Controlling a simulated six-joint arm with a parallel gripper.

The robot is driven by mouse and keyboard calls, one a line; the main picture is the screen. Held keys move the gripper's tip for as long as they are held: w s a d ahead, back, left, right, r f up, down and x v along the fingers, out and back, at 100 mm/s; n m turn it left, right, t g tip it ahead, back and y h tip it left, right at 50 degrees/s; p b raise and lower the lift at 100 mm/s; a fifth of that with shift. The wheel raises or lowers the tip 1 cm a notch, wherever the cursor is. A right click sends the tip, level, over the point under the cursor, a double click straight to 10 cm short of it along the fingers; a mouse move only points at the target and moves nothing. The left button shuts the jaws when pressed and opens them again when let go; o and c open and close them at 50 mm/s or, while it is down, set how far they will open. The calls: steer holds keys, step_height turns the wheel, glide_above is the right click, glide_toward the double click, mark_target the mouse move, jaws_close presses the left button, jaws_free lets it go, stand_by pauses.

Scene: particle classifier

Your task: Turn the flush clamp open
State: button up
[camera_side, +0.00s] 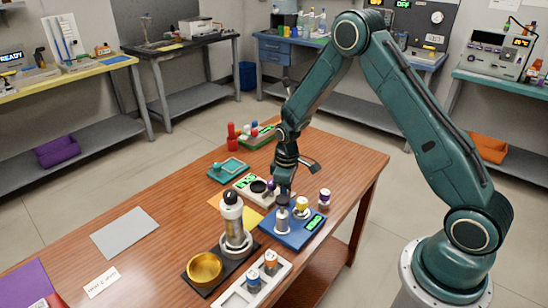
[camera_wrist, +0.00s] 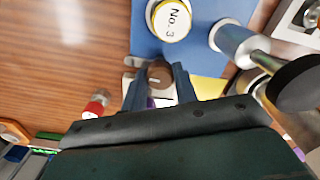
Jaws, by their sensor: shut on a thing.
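My gripper (camera_wrist: 161,76) is shut on a small brown round knob (camera_wrist: 159,72) with a pale mark, held between its two fingertips. The knob seems to be the flush clamp; no label on it can be read. It sits by the edge of a blue base (camera_wrist: 145,42), close to a white device. In the side view my gripper (camera_side: 284,199) points down behind a silver cylinder (camera_side: 282,222) on the blue base (camera_side: 299,239), and the knob is hidden. How far the knob is turned cannot be told.
A yellow-capped jar marked No. 3 (camera_side: 302,206) stands beside the silver cylinder. The white device (camera_side: 244,188) lies behind, and a column with a black top (camera_side: 232,213) stands left with a gold bowl (camera_side: 205,270).

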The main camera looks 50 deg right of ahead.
steer(key=shift+n, duration=0.5)
steer(key=o, duration=1)
steer(key=shift+r, duration=0.15)
steer(key=shift+r, duration=6.75)
steer(key=shift+r, duration=0.1)
